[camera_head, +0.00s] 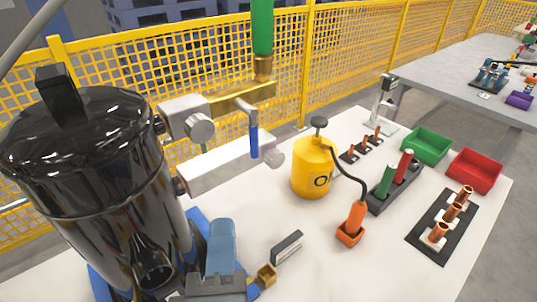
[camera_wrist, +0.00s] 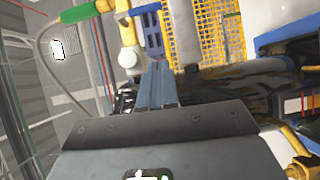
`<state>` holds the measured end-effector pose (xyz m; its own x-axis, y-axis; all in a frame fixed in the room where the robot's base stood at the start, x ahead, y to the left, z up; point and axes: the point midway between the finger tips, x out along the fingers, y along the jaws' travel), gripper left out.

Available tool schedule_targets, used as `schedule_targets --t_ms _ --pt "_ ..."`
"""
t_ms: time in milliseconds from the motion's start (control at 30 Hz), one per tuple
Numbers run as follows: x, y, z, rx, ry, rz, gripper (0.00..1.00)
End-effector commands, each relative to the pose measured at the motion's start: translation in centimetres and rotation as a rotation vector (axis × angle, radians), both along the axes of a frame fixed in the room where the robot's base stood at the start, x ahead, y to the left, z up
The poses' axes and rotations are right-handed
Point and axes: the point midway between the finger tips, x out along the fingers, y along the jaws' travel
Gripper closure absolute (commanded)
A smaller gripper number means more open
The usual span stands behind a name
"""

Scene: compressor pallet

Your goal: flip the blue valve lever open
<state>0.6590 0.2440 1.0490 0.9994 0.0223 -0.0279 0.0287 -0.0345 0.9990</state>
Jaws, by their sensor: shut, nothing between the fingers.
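The blue valve lever (camera_head: 254,142) hangs near vertical in the head view, blue-sleeved under a bent grey end. It is beside the brass pipe (camera_head: 235,100) below the green pipe (camera_head: 262,30) and in front of a pale block with a round end (camera_head: 225,165). My gripper (camera_head: 222,224) shows low in the head view, with blue fingers pointing up, below and left of the lever and apart from it. In the wrist view my gripper (camera_wrist: 158,66) has its blue fingers together and holds nothing. The green pipe (camera_wrist: 80,13) shows there too; I cannot surely pick out the lever.
A black tank (camera_head: 90,170) stands close on the left. A yellow bottle (camera_head: 312,168) and an orange-handled tool (camera_head: 352,225) stand right of the lever. Green (camera_head: 427,133) and red (camera_head: 474,163) bins are farther right. A yellow mesh fence (camera_head: 355,60) runs behind.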

Motion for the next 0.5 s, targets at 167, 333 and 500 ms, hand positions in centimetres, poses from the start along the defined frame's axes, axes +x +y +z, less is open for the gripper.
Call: schedule_targets --t_ms 167,333,500 --pt "0.13 0.48 0.95 -0.034 -0.027 -0.015 1.0" --pt "0.13 0.48 1.03 -0.037 -0.029 -0.017 1.0" --pt "0.18 0.46 1.02 -0.036 -0.028 -0.017 1.0"
